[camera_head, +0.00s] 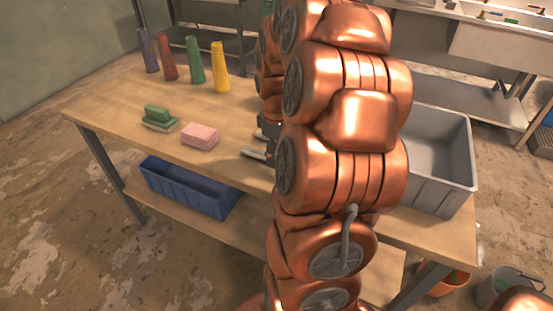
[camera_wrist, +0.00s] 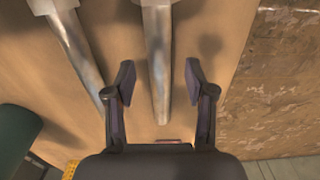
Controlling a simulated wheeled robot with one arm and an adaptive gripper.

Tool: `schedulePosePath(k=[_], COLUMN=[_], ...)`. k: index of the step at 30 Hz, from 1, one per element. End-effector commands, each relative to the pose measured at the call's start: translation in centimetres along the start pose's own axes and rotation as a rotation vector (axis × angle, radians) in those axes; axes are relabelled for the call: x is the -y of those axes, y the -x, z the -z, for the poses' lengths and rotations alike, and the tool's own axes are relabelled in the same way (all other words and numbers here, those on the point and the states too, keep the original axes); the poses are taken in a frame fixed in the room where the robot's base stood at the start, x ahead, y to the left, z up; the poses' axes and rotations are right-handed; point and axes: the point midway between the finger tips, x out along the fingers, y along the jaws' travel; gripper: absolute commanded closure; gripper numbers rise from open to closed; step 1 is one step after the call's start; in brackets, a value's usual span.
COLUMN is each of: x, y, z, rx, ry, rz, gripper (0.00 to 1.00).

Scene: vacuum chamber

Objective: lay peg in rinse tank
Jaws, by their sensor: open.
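A grey metal peg (camera_wrist: 158,60) lies on the wooden table, between the fingers in the wrist view. A second similar rod (camera_wrist: 72,45) lies to its left. Rounded metal ends (camera_head: 254,153) show beside my arm in the head view; the rest is hidden behind it. My gripper (camera_wrist: 160,80) is open above the table, its dark fingers on either side of the peg with gaps and nothing clamped. In the head view it is mostly hidden by my arm. The rinse tank seems to be the grey open tub (camera_head: 430,150) at the table's right end, partly covered by my arm.
A blue bin (camera_head: 190,188) sits on the lower shelf. Buckets (camera_head: 508,287) stand on the floor at right.

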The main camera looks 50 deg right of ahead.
Motion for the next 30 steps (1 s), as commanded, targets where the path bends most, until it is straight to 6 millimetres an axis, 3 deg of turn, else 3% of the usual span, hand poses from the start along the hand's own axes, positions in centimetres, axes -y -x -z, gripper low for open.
schedulePosePath(k=[4,11,26,30], x=[0.0,-0.1,0.0,0.0], y=[-1.6,-1.8,-1.8,-1.8], z=[0.0,0.0,0.0,0.0], rx=[-0.001,-0.002,-0.001,-0.001], ry=[-0.001,0.0,0.0,0.0], rz=[-0.001,-0.002,-0.001,-0.001], gripper=[0.46,0.46,0.98,1.0])
